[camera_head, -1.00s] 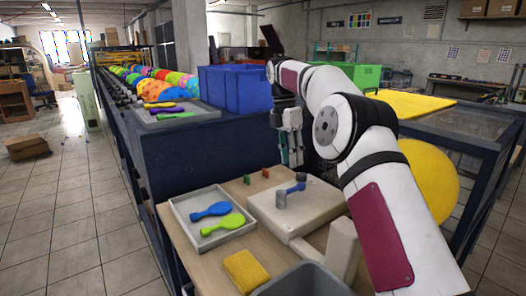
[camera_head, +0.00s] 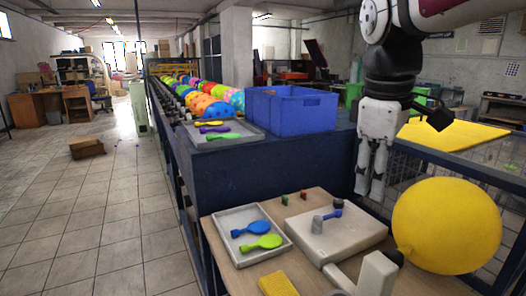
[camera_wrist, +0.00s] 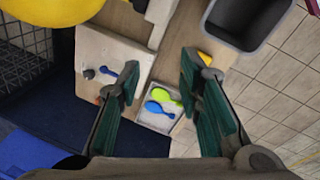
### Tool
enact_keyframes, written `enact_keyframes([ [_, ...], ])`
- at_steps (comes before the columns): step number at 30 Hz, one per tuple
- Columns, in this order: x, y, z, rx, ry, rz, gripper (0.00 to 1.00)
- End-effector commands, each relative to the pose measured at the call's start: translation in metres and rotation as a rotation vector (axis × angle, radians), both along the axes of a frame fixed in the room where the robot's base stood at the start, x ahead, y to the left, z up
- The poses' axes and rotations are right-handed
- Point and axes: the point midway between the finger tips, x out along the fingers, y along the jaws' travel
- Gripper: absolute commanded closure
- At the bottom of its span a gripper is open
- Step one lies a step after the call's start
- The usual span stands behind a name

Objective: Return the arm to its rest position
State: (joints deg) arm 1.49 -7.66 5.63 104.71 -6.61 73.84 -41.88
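My gripper (camera_head: 370,192) hangs pointing down in the head view, above and behind the small wooden table. It is to the left of the large yellow balloon (camera_head: 446,225). In the wrist view its two green-padded fingers (camera_wrist: 160,72) are spread apart with nothing between them. My arm's upper links run out of the top right of the head view. The grey tray (camera_head: 240,258) with a blue balloon (camera_head: 254,229) and a yellow-green balloon (camera_head: 261,242) lies on the table, below the fingers in the wrist view.
A white printing block (camera_head: 345,238) with a blue-handled part (camera_head: 330,215) stands on the table. A yellow sponge (camera_head: 278,285) lies at the front. A blue crate (camera_head: 290,112) and another balloon tray (camera_head: 222,139) sit behind. A dark bin (camera_wrist: 246,20) shows in the wrist view.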

Motion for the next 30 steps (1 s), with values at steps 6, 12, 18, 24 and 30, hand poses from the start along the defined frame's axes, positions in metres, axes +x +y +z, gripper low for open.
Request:
enact_keyframes([
  [6, -0.090, -0.005, -0.009, 0.098, -0.110, -0.306, 0.67],
  [12, -0.157, -0.007, -0.037, 0.212, -0.189, -0.571, 0.67],
  [18, -0.194, -0.006, -0.062, 0.297, -0.229, -0.739, 0.67],
  [24, -0.192, -0.007, -0.063, 0.311, -0.234, -0.807, 0.67],
  [30, -0.140, -0.007, -0.035, 0.279, -0.230, -0.934, 0.67],
])
